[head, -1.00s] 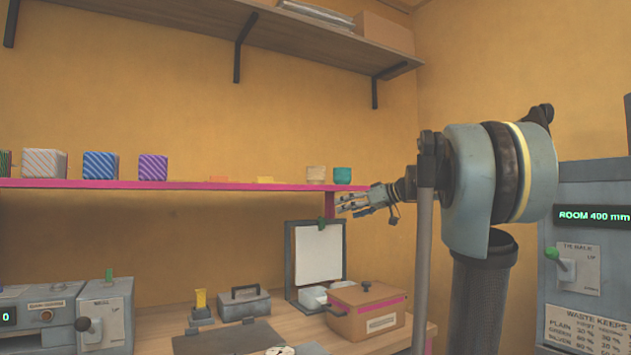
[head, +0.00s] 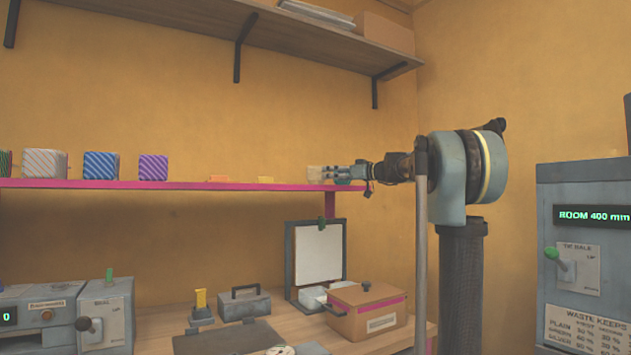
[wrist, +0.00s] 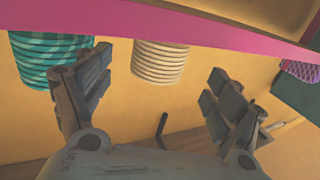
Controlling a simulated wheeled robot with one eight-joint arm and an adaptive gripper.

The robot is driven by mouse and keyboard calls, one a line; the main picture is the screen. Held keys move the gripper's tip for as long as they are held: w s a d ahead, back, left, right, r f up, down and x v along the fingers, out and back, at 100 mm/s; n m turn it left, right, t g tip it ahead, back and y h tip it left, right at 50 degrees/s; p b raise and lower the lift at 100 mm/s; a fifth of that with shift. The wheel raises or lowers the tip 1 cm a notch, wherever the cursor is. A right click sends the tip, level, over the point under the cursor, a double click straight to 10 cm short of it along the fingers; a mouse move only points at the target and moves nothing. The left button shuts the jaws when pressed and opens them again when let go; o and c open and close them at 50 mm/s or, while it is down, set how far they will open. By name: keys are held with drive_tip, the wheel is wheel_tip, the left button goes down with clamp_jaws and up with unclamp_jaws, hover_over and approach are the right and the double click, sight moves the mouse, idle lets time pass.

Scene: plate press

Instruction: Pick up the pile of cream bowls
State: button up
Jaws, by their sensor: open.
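The pile of cream bowls (head: 314,173) stands near the right end of the pink-edged shelf in the head view. In the wrist view the cream pile (wrist: 160,63) appears upside down, with ridged stacked rims, between the two fingers but beyond their tips. My gripper (head: 326,172) is level with the shelf top in the head view, its fingers pointing left and overlapping the pile's right side. In the wrist view my gripper (wrist: 157,78) is open and empty. Contact with the pile cannot be seen.
A teal pile (wrist: 45,58) stands close beside the cream one, outside the left finger in the wrist view; my gripper mostly hides it in the head view. The pink shelf edge (head: 230,186) runs left past small orange and yellow items and patterned piles.

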sight(316, 174)
drive_tip(key=shift+x, duration=4.4)
drive_tip(key=shift+d, duration=0.1)
drive_tip(key=c, duration=1.2)
